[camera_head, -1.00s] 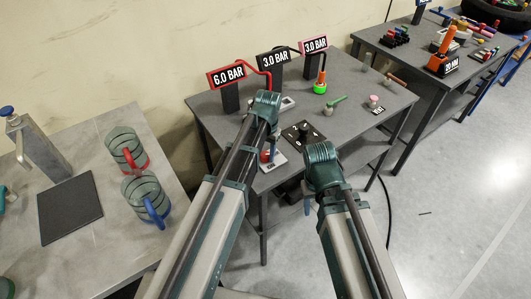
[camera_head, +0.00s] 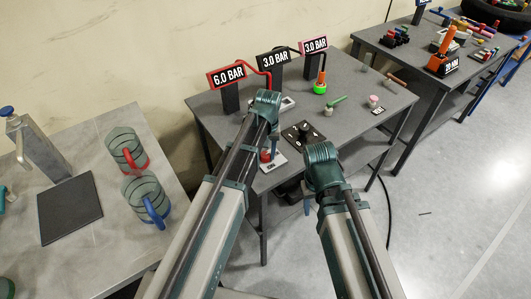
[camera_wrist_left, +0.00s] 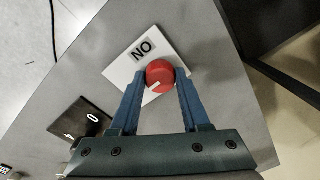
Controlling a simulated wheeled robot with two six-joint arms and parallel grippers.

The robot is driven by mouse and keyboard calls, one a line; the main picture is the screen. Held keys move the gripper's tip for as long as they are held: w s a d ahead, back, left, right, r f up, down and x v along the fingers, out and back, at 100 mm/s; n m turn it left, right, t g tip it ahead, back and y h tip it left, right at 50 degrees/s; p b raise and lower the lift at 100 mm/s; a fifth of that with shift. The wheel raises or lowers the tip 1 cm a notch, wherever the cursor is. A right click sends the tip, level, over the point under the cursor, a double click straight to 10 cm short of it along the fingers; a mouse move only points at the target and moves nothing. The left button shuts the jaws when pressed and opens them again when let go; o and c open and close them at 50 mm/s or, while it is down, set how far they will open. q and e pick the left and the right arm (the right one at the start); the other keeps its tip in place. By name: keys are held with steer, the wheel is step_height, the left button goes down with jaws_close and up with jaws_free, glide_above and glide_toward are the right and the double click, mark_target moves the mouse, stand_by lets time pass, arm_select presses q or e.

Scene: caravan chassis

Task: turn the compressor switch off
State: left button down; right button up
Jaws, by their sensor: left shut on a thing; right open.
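The compressor switch is a red round knob (camera_wrist_left: 160,74) on a white plate (camera_wrist_left: 120,72) with a label that reads ON when turned upright. A small white mark shows on the knob. My left gripper (camera_wrist_left: 160,76) reaches down with its blue fingers on either side of the knob, shut on it. In the head view the red knob (camera_head: 265,156) is partly hidden by my left gripper, near the front edge of the dark table. My right gripper (camera_head: 307,207) hangs in front of the table, empty; its fingers are small and partly hidden there.
A black dial plate (camera_head: 303,134) lies right of the switch. Signs reading 6.0 BAR (camera_head: 228,78), 3.0 BAR (camera_head: 275,59) and 3.0 BAR (camera_head: 315,45) stand behind. Two mugs are on the left table (camera_head: 75,235).

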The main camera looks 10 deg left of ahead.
mark_target(267, 154)
stand_by(0.3)
arm_select(q)
steer(key=shift+c, duration=1.9)
jaws_free()
steer(key=shift+r, duration=0.15)
step_height(267, 154, up, 14)
steer(key=p, duration=1.4)
steer(key=shift+d+f, duration=0.2)
steer(key=shift+w, duration=0.1)
